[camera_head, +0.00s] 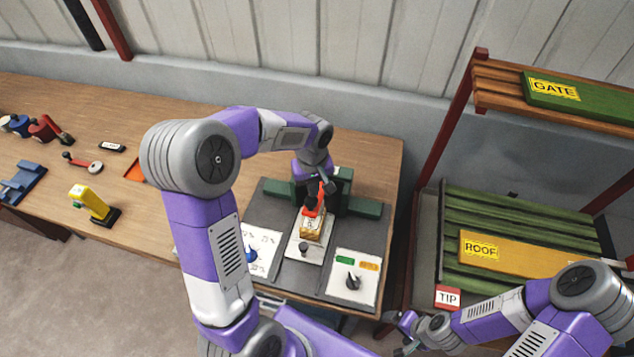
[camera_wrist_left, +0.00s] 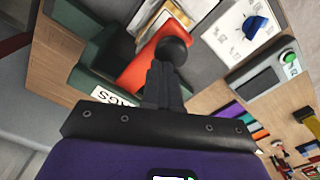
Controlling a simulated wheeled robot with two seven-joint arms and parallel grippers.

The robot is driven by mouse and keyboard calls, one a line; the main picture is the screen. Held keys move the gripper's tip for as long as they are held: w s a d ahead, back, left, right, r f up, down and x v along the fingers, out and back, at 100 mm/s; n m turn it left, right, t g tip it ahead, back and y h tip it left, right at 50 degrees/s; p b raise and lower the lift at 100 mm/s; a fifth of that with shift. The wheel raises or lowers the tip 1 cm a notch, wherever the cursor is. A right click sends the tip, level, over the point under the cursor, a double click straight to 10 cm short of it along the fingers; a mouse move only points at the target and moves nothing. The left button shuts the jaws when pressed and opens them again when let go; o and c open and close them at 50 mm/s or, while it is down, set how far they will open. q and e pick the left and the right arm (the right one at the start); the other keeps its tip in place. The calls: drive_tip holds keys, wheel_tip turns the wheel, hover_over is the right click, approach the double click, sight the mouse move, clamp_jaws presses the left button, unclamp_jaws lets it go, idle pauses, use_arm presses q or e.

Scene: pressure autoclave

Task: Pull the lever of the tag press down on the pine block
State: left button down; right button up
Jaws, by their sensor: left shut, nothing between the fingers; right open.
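The tag press has a dark green frame (camera_head: 343,185) and a red lever (camera_head: 319,199). In the left wrist view the red lever (camera_wrist_left: 140,66) ends in a black round knob (camera_wrist_left: 172,49). The pine block (camera_head: 312,228), pale with a printed face, sits on the press's light plate, below the lever. My left gripper (camera_head: 327,186) is shut and empty at the lever. In the left wrist view its closed fingertips (camera_wrist_left: 163,68) overlap the knob; I cannot tell whether they touch. My right gripper (camera_head: 404,335) is open and empty at the bottom, away from the press.
White panels with a blue knob (camera_head: 250,256) and a black knob (camera_head: 353,282) flank the press. A yellow tool (camera_head: 90,203) stands on the bench at left. A rack with a ROOF board (camera_head: 525,253) and a GATE board (camera_head: 575,98) stands at right.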

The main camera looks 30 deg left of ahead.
use_arm(q)
drive_tip(key=shift+s+d+r+p, duration=0.15)
drive_tip(key=shift+r+p, duration=0.35)
drive_tip(key=shift+r, duration=0.45)
drive_tip(key=shift+r+p, duration=0.5)
drive_tip(key=shift+r, duration=0.15)
drive_tip(key=shift+r+p, duration=1)
drive_tip(key=shift+r, duration=0.5)
